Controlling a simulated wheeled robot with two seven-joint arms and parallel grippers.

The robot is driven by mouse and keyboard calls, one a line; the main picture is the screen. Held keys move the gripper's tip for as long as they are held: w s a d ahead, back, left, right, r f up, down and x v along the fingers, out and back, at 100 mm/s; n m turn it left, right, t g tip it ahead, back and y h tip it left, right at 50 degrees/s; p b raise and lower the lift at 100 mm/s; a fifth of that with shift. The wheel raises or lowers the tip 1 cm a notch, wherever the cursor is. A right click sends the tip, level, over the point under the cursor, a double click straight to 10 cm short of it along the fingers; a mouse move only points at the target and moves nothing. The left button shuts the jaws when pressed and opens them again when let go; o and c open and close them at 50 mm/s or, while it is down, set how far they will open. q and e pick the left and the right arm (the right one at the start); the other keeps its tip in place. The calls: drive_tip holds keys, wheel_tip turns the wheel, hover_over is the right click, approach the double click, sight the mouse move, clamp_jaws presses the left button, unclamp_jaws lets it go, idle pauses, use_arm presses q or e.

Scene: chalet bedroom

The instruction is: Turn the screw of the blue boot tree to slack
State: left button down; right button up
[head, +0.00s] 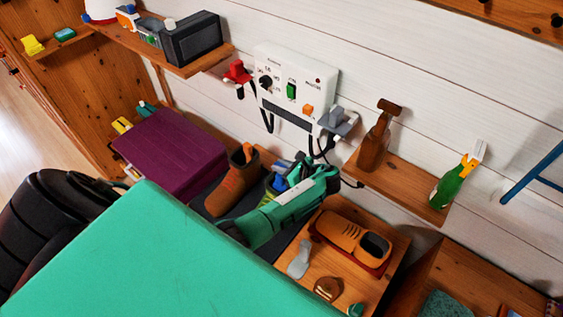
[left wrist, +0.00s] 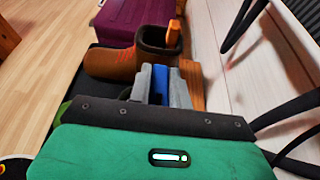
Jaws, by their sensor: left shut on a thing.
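My left gripper (head: 284,170) reaches over the shelf by the white wall. In the left wrist view its grey fingers (left wrist: 160,84) are shut on a narrow blue piece, part of the blue boot tree (left wrist: 158,80). Blue also shows beside the gripper in the head view (head: 280,185). A bit of green boot (head: 269,184) shows below it, mostly hidden by my gripper. Which part of the screw is held, and how far it is turned, I cannot tell. My right gripper is not in view.
A brown boot (head: 232,190) with an orange tree stands close to the left of my gripper. A purple case (head: 170,153) lies beyond. An orange shoe (head: 345,235) sits on a red tray at right. A control panel (head: 292,85) with hanging black cables is on the wall.

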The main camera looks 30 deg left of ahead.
use_arm(q)
drive_tip(key=c, duration=1.3)
unclamp_jaws()
drive_tip(key=shift+b+v, duration=1.2)
drive_tip(key=shift+v, duration=2.55)
